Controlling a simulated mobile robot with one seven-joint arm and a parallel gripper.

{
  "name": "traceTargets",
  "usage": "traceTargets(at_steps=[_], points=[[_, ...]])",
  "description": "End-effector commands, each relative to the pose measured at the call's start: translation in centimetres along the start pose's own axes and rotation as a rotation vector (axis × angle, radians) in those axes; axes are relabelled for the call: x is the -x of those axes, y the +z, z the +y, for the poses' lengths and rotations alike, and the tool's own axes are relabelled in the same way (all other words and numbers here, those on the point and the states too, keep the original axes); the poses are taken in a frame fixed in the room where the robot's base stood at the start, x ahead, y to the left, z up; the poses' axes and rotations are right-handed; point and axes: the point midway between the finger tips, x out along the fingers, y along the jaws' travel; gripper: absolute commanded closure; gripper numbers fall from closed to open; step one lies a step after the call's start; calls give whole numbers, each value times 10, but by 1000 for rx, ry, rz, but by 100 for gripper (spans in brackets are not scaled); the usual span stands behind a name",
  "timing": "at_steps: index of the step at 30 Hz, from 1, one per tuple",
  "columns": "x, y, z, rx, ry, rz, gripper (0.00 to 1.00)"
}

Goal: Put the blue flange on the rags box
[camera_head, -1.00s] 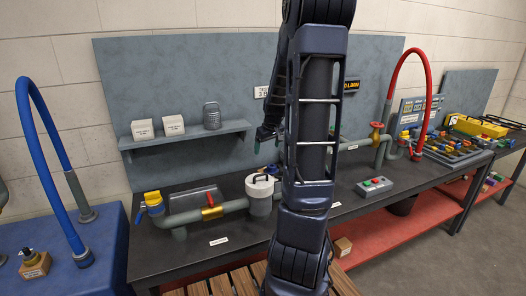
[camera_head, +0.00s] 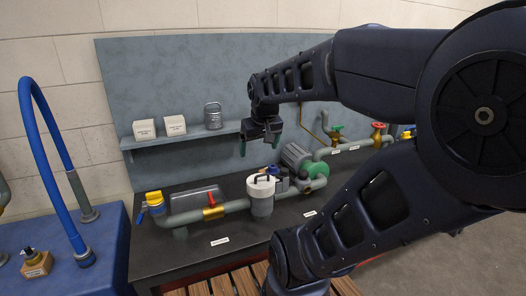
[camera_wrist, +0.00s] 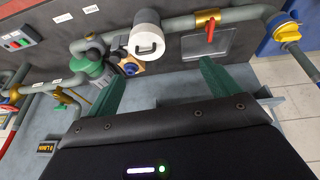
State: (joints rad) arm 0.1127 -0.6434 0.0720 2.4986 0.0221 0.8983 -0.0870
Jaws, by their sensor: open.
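My gripper (camera_head: 260,146) is open and empty, in front of the back panel at about the shelf's height. Its two green fingers (camera_wrist: 163,82) are spread wide in the wrist view. A small blue round part (camera_wrist: 131,67) with tan around it lies beside the white canister (camera_wrist: 147,35); it may be the blue flange, but I cannot be sure. It looks like the blue spot next to the canister in the head view (camera_head: 279,171). Two pale labelled boxes (camera_head: 174,125) stand on the shelf; their labels are too small to read, so I cannot tell which is the rags box.
A grey pipe with a red-handled brass valve (camera_head: 212,207) runs along the dark bench. A green-ended grey motor (camera_head: 299,160) stands right of the canister. A metal tin (camera_head: 213,116) is on the shelf (camera_head: 190,138). My arm covers the right side.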

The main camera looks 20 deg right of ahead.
Motion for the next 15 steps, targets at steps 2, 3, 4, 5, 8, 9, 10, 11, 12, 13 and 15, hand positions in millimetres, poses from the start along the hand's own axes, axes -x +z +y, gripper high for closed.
traceTargets(at_steps=[2, 3, 4, 5, 8, 9, 10, 11, 12, 13, 15], points=[[9, 14, -4, -10, -16, 11, 12], [12, 20, -4, -17, -23, 13, 12], [13, 24, -5, -20, -27, 15, 12], [15, 27, -5, -25, -30, 16, 12], [18, 35, -6, -33, -39, 16, 12], [18, 37, -6, -35, -41, 16, 12], [18, 37, -6, -37, -42, 16, 12], [18, 38, -6, -38, -42, 16, 12], [18, 38, -6, -38, -43, 16, 12], [18, 38, -6, -39, -43, 16, 12], [18, 38, -6, -38, -42, 16, 12]])
